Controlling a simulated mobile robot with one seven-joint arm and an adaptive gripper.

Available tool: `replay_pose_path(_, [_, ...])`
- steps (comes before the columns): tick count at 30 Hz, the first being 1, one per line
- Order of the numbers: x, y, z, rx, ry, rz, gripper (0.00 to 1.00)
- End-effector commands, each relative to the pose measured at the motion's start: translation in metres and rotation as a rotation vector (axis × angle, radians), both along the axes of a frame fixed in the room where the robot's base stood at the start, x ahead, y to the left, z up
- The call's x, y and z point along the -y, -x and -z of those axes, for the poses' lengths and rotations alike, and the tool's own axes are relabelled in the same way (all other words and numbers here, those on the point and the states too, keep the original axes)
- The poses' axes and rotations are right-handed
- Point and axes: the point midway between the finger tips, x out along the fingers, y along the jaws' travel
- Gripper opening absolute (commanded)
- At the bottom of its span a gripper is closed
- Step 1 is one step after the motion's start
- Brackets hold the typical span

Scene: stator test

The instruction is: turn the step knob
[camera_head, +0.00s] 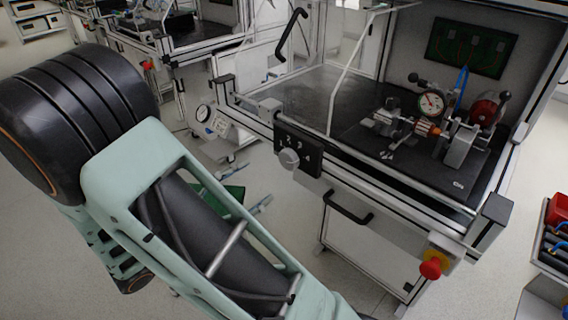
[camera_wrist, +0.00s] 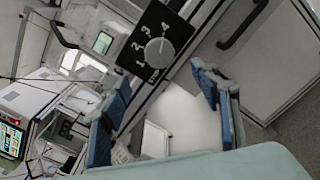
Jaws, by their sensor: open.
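The step knob (camera_head: 289,160) is a round, light grey dial on a black panel (camera_head: 316,163) printed with white step numbers. The panel is on the front rail of the test bench. In the wrist view the knob (camera_wrist: 158,50) shows face-on near the top middle, with the numbers in an arc beside it. My gripper (camera_wrist: 160,77) is open, its blue-padded fingers apart at left and right. Nothing is between the fingers. The knob appears beyond the fingertips, apart from them. I cannot tell clearly which number the knob points at. My gripper is not visible in the head view.
A black handle (camera_head: 348,208) is below the panel, and a red emergency button (camera_head: 431,265) is on the bench's right front. A gauge (camera_head: 432,103) and stator fixture stand on the bench top. A red bin (camera_head: 559,209) is at far right.

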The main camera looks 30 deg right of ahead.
Motion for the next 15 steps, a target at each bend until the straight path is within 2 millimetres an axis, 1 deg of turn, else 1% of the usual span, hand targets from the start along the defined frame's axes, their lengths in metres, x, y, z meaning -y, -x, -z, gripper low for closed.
replay_pose_path(9, [0.056, -0.018, 0.001, 0.002, 0.0, 0.007, 0.57])
replay_pose_path(15, [0.084, -0.029, 0.0, 0.002, -0.002, 0.004, 0.57])
